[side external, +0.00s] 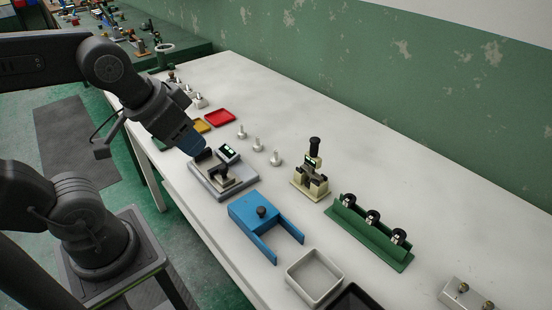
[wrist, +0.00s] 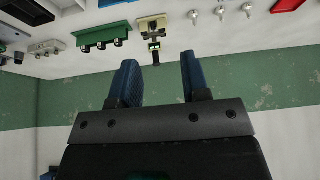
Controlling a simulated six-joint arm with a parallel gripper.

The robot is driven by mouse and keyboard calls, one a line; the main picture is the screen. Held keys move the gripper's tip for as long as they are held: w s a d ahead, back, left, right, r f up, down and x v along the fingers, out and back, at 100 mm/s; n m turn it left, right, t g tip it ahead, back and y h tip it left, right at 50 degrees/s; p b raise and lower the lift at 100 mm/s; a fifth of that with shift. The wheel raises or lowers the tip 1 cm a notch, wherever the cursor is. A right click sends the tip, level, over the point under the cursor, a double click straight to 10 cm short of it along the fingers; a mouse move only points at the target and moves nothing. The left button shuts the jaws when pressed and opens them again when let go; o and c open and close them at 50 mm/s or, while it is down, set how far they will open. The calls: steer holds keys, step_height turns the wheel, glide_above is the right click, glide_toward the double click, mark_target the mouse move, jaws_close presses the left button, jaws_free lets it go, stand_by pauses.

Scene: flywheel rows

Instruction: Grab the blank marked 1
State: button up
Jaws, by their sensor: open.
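Three dark round blanks with pale marks stand in a row on a green rack (side external: 408,262) at the right of the side view: one nearest the back (side external: 348,201), a middle one (side external: 373,217) and a front one (side external: 398,236). Their marks are too small to read, so I cannot tell which is 1. The rack also shows upside down at the upper left of the wrist view (wrist: 103,32). My gripper (side external: 201,151) is above the left part of the bench, well apart from the rack. Its blue fingers (wrist: 158,62) are spread with nothing between them.
Near my gripper is a grey device with a small display (side external: 228,153). A blue fork-shaped fixture (side external: 255,213), a cream press with a black knob (side external: 310,180) and a pale tray (side external: 314,278) stand toward the rack. Several silver pegs (side external: 257,145) stand behind. The bench's back right is clear.

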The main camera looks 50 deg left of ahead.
stand_by(0.3)
steer(key=m+g+y, duration=0.1)
steer(key=m+g, duration=0.5)
steer(key=m, duration=1.2)
glide_above(276, 151)
steer(key=d, duration=0.1)
step_height(276, 151, down, 9)
steer(key=f, duration=0.9)
steer(key=a+f, duration=0.1)
steer(key=f, duration=0.4)
steer(key=shift+a+f, duration=0.1)
jaws_close()
